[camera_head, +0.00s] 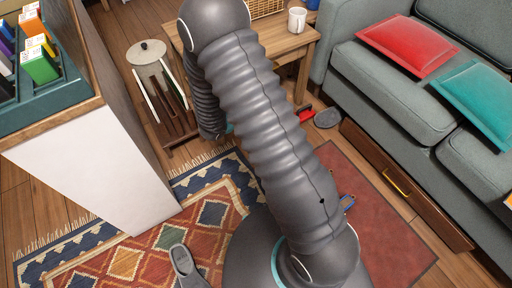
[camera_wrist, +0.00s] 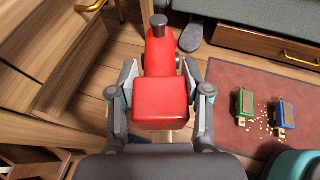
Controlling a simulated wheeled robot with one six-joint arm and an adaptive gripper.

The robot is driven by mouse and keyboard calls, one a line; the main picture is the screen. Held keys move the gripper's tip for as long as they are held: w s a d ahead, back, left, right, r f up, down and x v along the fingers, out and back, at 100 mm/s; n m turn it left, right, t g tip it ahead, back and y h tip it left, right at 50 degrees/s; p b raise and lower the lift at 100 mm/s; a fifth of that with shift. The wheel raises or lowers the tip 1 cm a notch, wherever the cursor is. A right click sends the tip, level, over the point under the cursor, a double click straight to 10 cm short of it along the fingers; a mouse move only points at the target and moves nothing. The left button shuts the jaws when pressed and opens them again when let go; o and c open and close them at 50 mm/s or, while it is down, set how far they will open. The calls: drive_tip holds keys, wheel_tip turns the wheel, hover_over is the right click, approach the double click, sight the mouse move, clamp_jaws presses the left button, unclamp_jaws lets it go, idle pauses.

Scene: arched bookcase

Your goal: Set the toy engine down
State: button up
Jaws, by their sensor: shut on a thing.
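The red toy engine (camera_wrist: 160,100) fills the middle of the wrist view, with a boxy cab near me and a round boiler with a dark chimney pointing away. My gripper (camera_wrist: 160,84) is shut on it, one finger on each side of the cab. I cannot tell whether its wheels touch the floor. In the head view my arm hides the gripper and most of the engine; a small red part (camera_head: 306,116) shows beside the arm. A green wagon (camera_wrist: 244,103) and a blue wagon (camera_wrist: 284,114) stand on the dull red mat (camera_wrist: 225,75), right of the engine.
Small pale bits lie around the wagons. A grey slipper (camera_head: 328,117) lies beyond the mat, and another (camera_head: 187,266) on the patterned rug (camera_head: 130,262). A wooden side table (camera_head: 290,44) and a grey sofa (camera_head: 400,88) with a drawer border the floor. Wooden furniture (camera_wrist: 60,60) is close on the left.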

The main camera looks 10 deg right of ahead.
drive_tip(key=shift+m+g+h, duration=0.3)
drive_tip(key=shift+m+g, duration=0.1)
drive_tip(key=shift+m, duration=0.1)
drive_tip(key=f, duration=0.2)
drive_tip(key=d+f+b, duration=0.1)
drive_tip(key=f, duration=0.1)
drive_tip(key=d+f+b, duration=0.1)
drive_tip(key=f, duration=0.2)
drive_tip(key=shift+d, duration=0.25)
drive_tip(key=s+d+f+m+g+h+b, duration=0.1)
drive_tip(key=s+d+f+b, duration=0.15)
drive_tip(key=f, duration=0.45)
drive_tip(key=s+d+f+m+g+b, duration=0.1)
drive_tip(key=d+f+m+g+b, duration=0.1)
drive_tip(key=d+f, duration=0.35)
drive_tip(key=shift+h, duration=0.3)
drive_tip(key=shift+w+a+f+b, duration=0.4)
drive_tip(key=shift+w+a+f, duration=0.55)
drive_tip(key=shift+a+f, duration=1.05)
drive_tip(key=shift+w+a+f+b, duration=0.4)
drive_tip(key=shift+w+a+f, duration=0.55)
drive_tip(key=shift+a+f, duration=1)
drive_tip(key=shift+w+a+f+b, duration=0.4)
drive_tip(key=shift+w+a+f, duration=0.55)
drive_tip(key=shift+a+f, duration=1.05)
drive_tip(key=shift+d+f, duration=0.25)
drive_tip(key=shift+d, duration=0.05)
drive_tip(key=shift+f, duration=0.15)
drive_tip(key=o, duration=1.3)
drive_tip(key=shift+o, duration=0.2)
